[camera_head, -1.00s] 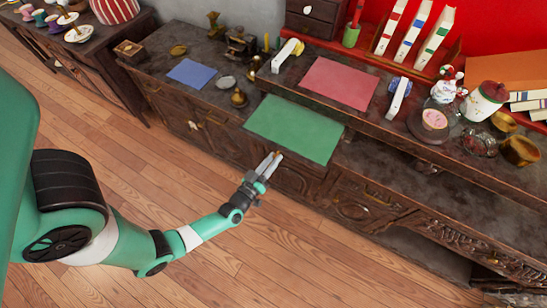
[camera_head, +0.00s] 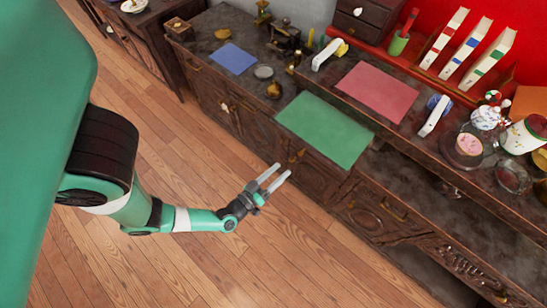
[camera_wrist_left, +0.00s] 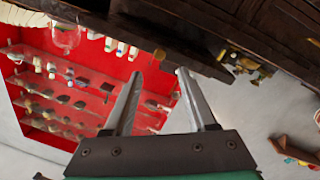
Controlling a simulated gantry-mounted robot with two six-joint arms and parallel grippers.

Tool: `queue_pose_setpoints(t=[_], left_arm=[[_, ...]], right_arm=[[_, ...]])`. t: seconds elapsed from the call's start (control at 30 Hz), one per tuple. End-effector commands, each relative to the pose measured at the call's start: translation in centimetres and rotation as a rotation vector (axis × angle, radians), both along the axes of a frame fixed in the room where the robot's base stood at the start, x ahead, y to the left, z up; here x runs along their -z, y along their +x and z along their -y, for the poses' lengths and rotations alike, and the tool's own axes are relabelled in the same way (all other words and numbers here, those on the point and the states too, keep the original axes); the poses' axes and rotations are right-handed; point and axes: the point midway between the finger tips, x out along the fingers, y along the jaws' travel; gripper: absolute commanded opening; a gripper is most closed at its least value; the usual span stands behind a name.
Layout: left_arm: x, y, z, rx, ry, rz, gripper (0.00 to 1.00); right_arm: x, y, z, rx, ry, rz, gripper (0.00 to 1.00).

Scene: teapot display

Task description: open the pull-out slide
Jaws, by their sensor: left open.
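The dark wooden cabinet (camera_head: 340,180) runs diagonally across the head view, with carved fronts and brass pulls. A brass pull (camera_head: 297,155) sits on the front just below the green mat (camera_head: 325,130). I cannot tell for sure which board is the pull-out slide. My left gripper (camera_head: 275,178) is open and empty, in front of this pull and apart from it. In the left wrist view, its two spread fingers (camera_wrist_left: 158,85) have nothing between them, and dark wood (camera_wrist_left: 200,40) crosses above. My right gripper is in neither view.
A blue mat (camera_head: 233,58) and a pink mat (camera_head: 377,91) lie on the cabinet tops. A brass bell (camera_head: 273,90), white-handled items and glass jars stand nearby. Open wooden floor (camera_head: 190,265) lies in front of the cabinet.

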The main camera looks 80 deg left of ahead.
Motion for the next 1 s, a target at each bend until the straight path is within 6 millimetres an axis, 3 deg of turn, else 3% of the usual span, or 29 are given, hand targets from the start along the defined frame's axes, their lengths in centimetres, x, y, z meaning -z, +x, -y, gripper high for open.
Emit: queue_pose_setpoints(t=[0.1, 0.33, 1.0], left_arm=[[-0.2, -0.7, 1.1, 0.012, -0.003, 0.006, 0.57], [0.0, -1.9, 1.6, 0.003, -0.001, 0.002, 0.57], [0.0, -2.1, 1.5, -0.006, -0.001, 0.002, 0.57]], right_arm=[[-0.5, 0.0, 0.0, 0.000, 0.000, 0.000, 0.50], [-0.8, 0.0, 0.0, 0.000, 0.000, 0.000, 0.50], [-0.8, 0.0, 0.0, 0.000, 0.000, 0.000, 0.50]])
